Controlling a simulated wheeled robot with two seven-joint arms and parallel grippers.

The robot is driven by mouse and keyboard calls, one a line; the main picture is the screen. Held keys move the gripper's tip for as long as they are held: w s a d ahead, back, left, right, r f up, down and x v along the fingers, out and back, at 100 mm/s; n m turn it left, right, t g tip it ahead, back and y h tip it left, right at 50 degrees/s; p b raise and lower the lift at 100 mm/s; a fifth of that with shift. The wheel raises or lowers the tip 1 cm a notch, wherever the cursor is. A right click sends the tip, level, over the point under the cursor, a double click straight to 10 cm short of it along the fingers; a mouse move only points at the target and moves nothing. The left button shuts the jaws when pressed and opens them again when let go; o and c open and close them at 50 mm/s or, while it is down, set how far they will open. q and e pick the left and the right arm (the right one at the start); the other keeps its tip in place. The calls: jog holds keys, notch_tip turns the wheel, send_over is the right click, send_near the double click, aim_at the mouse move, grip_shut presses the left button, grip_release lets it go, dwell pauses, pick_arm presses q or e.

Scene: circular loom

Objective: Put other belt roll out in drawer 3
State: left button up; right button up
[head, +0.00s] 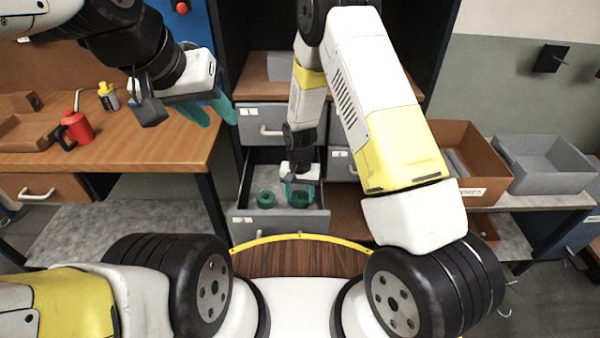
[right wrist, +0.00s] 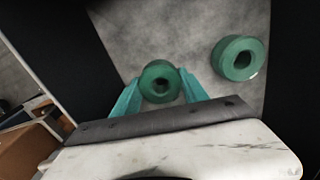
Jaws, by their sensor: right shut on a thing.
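An open grey drawer (head: 307,220) is pulled out of the cabinet, low in the middle of the head view; its label is too small to read. Two green belt rolls are inside it. One belt roll (head: 266,199) lies free on the left; it also shows at the right in the right wrist view (right wrist: 238,58). My right gripper (head: 299,190) reaches down into the drawer, shut on the other belt roll (right wrist: 160,82), which sits between its teal fingers. My left gripper (head: 209,110) is beside the wooden workbench, away from the drawer, with its teal fingers apart and empty.
A closed drawer (head: 268,130) is above the open one. The workbench (head: 140,148) at left holds a red can (head: 76,129) and a yellow bottle (head: 108,96). A brown bin (head: 478,165) and a grey bin (head: 546,163) stand at right.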

aim_at(300, 196)
jog(key=o, duration=1.5)
jog(key=shift+r, duration=0.1)
notch_tip(300, 196, up, 8)
jog(key=shift+f, duration=0.25)
